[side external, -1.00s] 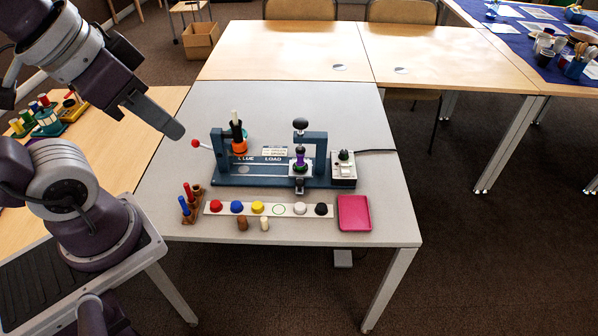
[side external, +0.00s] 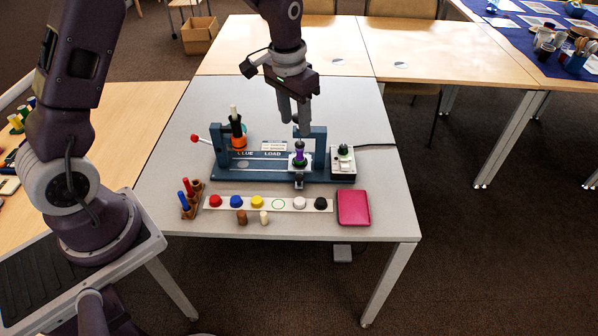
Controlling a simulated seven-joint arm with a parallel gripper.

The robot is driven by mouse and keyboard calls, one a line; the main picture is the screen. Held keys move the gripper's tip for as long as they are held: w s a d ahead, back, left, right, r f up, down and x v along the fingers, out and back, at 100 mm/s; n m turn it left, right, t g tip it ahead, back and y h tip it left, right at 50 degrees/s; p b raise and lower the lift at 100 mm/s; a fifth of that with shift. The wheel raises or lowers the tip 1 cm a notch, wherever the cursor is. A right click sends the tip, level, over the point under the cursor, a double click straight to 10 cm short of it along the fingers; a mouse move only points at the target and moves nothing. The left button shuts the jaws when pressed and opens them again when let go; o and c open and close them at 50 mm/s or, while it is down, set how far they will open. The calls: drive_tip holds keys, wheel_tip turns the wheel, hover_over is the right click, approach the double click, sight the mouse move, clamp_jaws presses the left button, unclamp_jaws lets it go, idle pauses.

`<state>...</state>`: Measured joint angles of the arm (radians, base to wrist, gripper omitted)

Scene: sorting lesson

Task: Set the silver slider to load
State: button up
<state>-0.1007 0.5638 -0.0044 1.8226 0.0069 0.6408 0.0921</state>
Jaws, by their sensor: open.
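The silver slider (side external: 298,170) sits on the dark blue fixture (side external: 262,175), towards its right end under the press frame. It carries a purple and green piece (side external: 299,152), and a small block (side external: 299,181) juts from its front. The LOAD lettering (side external: 272,154) is left of the slider, and more lettering, partly legible as "LUE", is further left. My gripper (side external: 301,127) points down over the press frame, above the slider and apart from it. It is open and appears empty. It hides the press's dark top knob, and its finger gap is hard to see from here.
A bottle with an orange base (side external: 238,138) and a red-knobbed lever (side external: 195,138) stand at the fixture's left. A white switch box (side external: 343,163) is at its right. In front are a strip of coloured caps (side external: 268,204), two small pegs and a pink tray (side external: 353,208).

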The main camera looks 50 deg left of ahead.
drive_tip(key=g, duration=0.1)
hover_over(299, 176)
wheel_tip(299, 176, down, 10)
wheel_tip(299, 176, down, 10)
drive_tip(key=shift+r, duration=0.1)
drive_tip(key=shift+c, duration=0.4)
clamp_jaws()
idle(0.5)
